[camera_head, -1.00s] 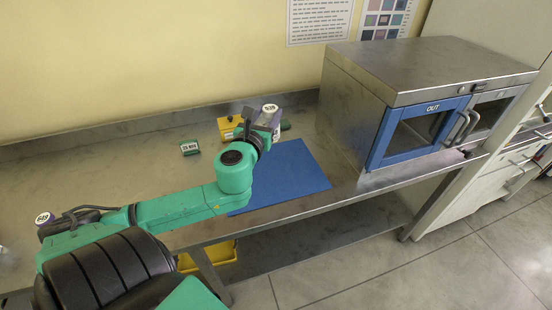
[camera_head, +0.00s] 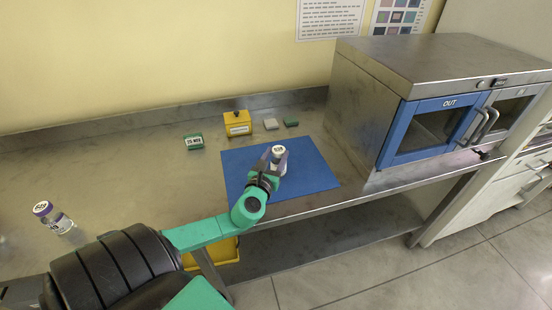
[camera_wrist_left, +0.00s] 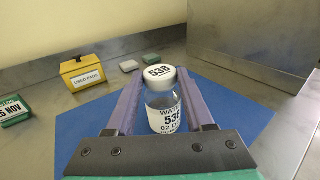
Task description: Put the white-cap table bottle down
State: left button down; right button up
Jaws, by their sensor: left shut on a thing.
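The white-cap bottle (camera_head: 278,154) is upright over the blue mat (camera_head: 318,178), its cap and label marked 538 in the left wrist view (camera_wrist_left: 160,76). My left gripper (camera_head: 272,166) is shut on it, one finger on each side of the bottle. The bottle's base is hidden by the gripper, so I cannot tell whether it touches the mat. My right gripper is not in view.
A yellow box (camera_head: 237,123), a green box (camera_head: 194,142) and small grey (camera_head: 271,124) and green (camera_head: 291,122) blocks stand behind the mat. The steel incubator (camera_head: 400,100) with a blue door is at right.

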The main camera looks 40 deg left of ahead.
pick_arm(q)
jog(key=shift+w, duration=0.1)
jog(key=shift+f, duration=0.15)
jog(key=shift+c, duration=1.4)
grip_release()
